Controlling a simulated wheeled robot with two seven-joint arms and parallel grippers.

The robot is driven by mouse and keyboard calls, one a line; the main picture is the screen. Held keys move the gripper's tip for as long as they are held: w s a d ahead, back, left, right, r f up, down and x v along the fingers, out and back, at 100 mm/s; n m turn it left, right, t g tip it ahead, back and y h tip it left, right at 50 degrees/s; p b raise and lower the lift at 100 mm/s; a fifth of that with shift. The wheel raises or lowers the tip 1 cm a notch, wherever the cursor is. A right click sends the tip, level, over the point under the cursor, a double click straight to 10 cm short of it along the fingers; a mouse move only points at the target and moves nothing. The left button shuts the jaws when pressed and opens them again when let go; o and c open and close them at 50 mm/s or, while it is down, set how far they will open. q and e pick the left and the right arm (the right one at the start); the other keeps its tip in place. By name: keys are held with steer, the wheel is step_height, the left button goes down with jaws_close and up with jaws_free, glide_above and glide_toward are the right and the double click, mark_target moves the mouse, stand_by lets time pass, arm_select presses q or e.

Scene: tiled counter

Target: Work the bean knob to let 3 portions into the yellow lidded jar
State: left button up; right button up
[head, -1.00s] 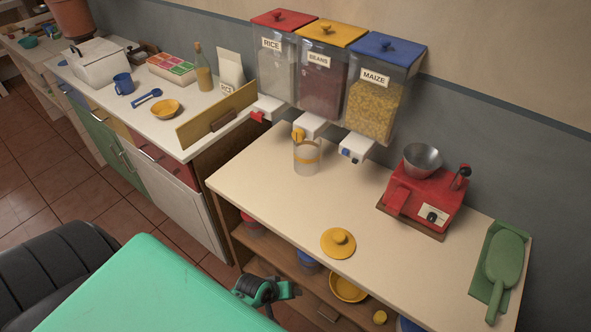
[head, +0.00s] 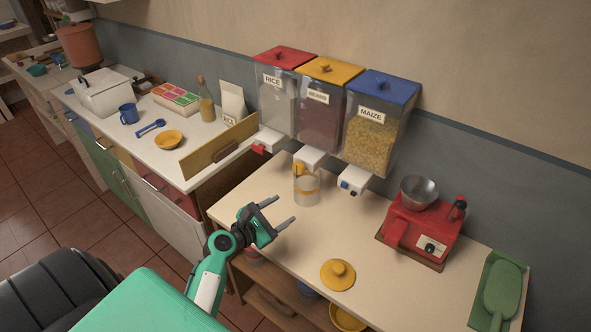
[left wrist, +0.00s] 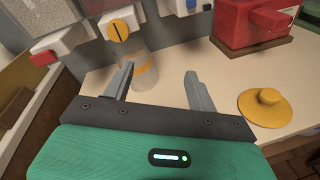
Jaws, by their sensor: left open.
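The beans dispenser (head: 318,110) with a yellow lid hangs on the wall between rice and maize. Its yellow knob (head: 299,168) sits on the white spout; in the left wrist view the round knob (left wrist: 118,30) shows a dark upright slot. The clear jar with a yellow band (head: 306,190) stands upright under that spout, without a lid. Its contents are hard to make out. The yellow jar lid (head: 338,274) lies on the counter. My left gripper (head: 286,211) is open and empty, in front of the jar and apart from it. My right gripper is not in view.
The rice dispenser (head: 281,97) with a red knob and the maize dispenser (head: 372,130) with a blue knob flank the beans. A wooden board (head: 220,146) edges the left counter. The counter's middle is clear.

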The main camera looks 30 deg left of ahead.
mark_target(297, 169)
arm_select(q)
steer(key=w+a+r+n+t+y, duration=0.2)
steer(key=a+n, duration=0.3)
steer(key=n, duration=0.1)
steer(key=w+p, duration=0.1)
steer(key=w, duration=0.6)
steer(key=w+d+p, duration=0.1)
steer(key=w, duration=0.3)
steer(key=shift+w+r+p, duration=0.1)
steer(key=shift+w+p, duration=0.2)
steer(key=shift+w, duration=0.7)
steer(key=shift+c, duration=0.2)
steer(key=c, duration=0.9)
